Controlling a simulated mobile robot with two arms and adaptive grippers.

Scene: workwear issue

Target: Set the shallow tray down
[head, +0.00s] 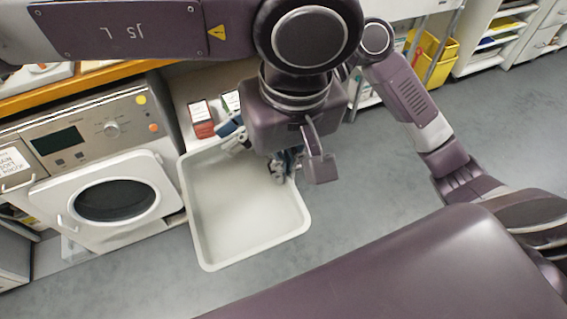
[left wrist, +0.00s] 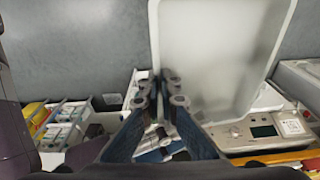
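The shallow tray (head: 235,215) is pale grey, empty and about level, held out in front of the washing machine with floor around its near side. It also shows in the left wrist view (left wrist: 222,50). My left gripper (head: 281,166) is shut on the tray's right rim; in its wrist view the fingers (left wrist: 160,88) close around that rim. My right gripper (head: 236,136) has its blue and grey fingers across the tray's back rim and appears shut on it. My left wrist hides part of the back rim and most of the right hand.
A white-doored washing machine (head: 115,200) stands close to the tray's left. Yellow bins (head: 430,58) and shelves stand at the back right. The floor (head: 385,160) to the right is clear.

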